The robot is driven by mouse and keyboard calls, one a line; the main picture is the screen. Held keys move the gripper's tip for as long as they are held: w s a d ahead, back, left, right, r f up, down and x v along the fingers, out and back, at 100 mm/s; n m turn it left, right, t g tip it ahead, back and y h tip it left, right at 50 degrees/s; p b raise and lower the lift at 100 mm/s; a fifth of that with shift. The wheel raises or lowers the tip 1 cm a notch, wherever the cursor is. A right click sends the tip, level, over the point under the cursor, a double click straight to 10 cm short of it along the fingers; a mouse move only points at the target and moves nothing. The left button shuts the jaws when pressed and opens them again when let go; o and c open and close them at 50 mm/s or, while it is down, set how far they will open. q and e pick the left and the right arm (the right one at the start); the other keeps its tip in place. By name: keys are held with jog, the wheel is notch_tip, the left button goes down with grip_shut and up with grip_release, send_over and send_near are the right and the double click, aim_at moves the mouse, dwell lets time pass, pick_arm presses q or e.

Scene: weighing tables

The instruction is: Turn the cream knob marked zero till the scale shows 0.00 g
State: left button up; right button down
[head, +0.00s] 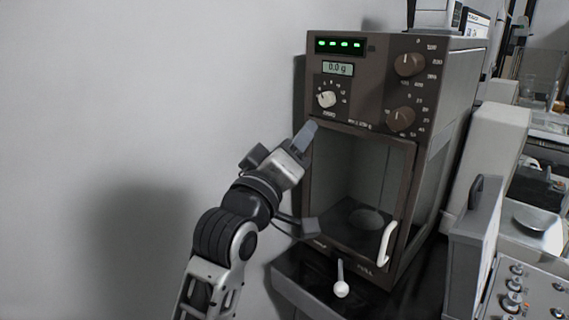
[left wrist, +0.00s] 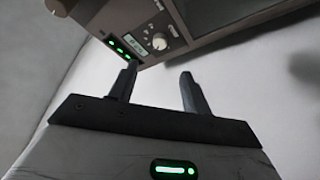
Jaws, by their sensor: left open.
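The brown scale (head: 375,130) stands on a dark table. Its cream knob (head: 327,99) is at the left of its front panel, below a small display (head: 338,68) that seems to read 0.0 g. The knob also shows in the left wrist view (left wrist: 159,41), beyond the fingertips. My left gripper (head: 308,180) is open and empty, in front of the scale and below the knob, apart from it. In the left wrist view its two fingers (left wrist: 157,82) stand apart with nothing between them. My right gripper is not in view.
Two brown knobs (head: 409,64) sit at the panel's right. A glass door with a white handle (head: 387,243) is below. A white spoon (head: 341,288) lies in front of the scale. Grey equipment (head: 473,235) stands to the right. The left side is bare wall.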

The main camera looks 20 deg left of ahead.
pick_arm(q)
jog(key=v, duration=0.3)
jog(key=shift+s+f, duration=0.1)
jog(key=shift+s, duration=0.3)
jog(key=shift+f, duration=0.1)
jog(key=s+d+f+m+g+h, duration=0.1)
jog(key=s+f+m+g, duration=0.15)
jog(key=f, duration=0.85)
jog(key=s+d+f+m+g, duration=0.1)
jog(key=d+f+m+g, duration=0.15)
jog(key=f, duration=0.95)
jog(key=s+f+m+g, duration=0.5)
jog(key=s+f, duration=0.9)
jog(key=f, duration=0.4)
jog(key=shift+s+d+m+g+h, duration=0.15)
jog(key=shift+d+m+g+h, duration=0.15)
jog(key=shift+d+m+g, duration=0.15)
